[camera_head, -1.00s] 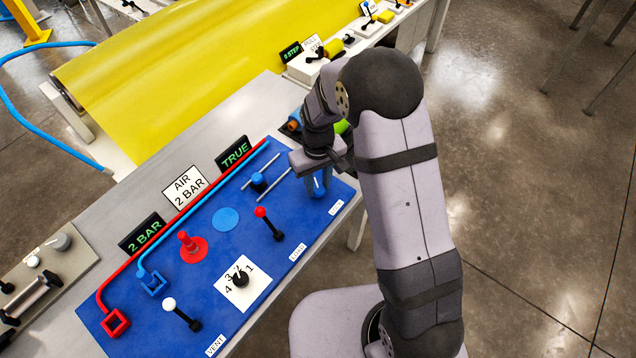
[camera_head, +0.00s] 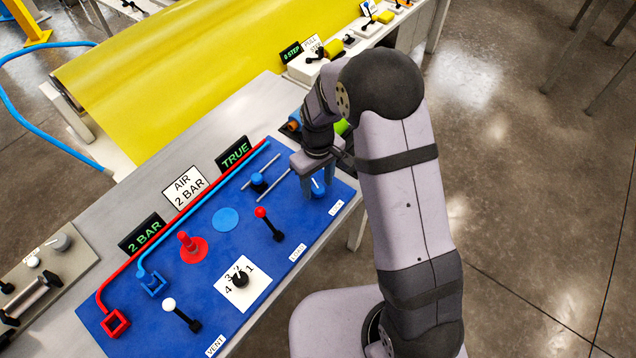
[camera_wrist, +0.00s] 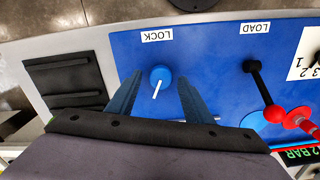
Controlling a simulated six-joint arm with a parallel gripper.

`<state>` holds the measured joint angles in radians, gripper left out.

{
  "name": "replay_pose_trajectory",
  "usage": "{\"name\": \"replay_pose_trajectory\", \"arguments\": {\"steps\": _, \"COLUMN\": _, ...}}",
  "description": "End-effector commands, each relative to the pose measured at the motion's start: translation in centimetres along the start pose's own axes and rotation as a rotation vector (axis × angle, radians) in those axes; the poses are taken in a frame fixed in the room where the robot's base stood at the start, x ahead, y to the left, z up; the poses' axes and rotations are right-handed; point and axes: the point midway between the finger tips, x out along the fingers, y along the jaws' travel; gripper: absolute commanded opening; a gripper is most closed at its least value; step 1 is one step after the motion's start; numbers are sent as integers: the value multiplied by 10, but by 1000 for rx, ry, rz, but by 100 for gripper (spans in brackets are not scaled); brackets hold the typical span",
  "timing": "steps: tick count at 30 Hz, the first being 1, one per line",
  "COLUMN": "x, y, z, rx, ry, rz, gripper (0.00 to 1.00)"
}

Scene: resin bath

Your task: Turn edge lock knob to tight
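The edge lock knob (camera_wrist: 160,77) is a round blue knob with a white pointer line, beside the LOCK label (camera_wrist: 158,35) on the blue panel. In the wrist view the pointer runs from the knob's middle down and slightly left. In the head view the knob (camera_head: 318,187) is partly hidden by my gripper. My gripper (camera_wrist: 159,79) is open, with one finger on each side of the knob and visible gaps between. I see no tight marking near the knob.
The LOAD lever (camera_head: 268,223) with a red ball stands left of my gripper in the head view. A blue post (camera_head: 258,182) between two metal rods is close by. A dark ridged block (camera_wrist: 65,80) lies beside the panel in the wrist view.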

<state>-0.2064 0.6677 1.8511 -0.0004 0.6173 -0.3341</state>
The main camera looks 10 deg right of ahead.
Motion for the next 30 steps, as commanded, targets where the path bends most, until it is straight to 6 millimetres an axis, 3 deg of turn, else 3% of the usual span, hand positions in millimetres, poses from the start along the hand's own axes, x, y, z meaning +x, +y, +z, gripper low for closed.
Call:
{"name": "replay_pose_trajectory", "arguments": {"steps": 13, "x": -5, "y": 0, "z": 1, "rx": 2, "ry": -3, "rz": -1, "gripper": 48}}
{"name": "replay_pose_trajectory", "arguments": {"steps": 30, "x": -68, "y": 0, "z": 0, "rx": 1, "ry": 0, "rz": 0, "gripper": 48}}
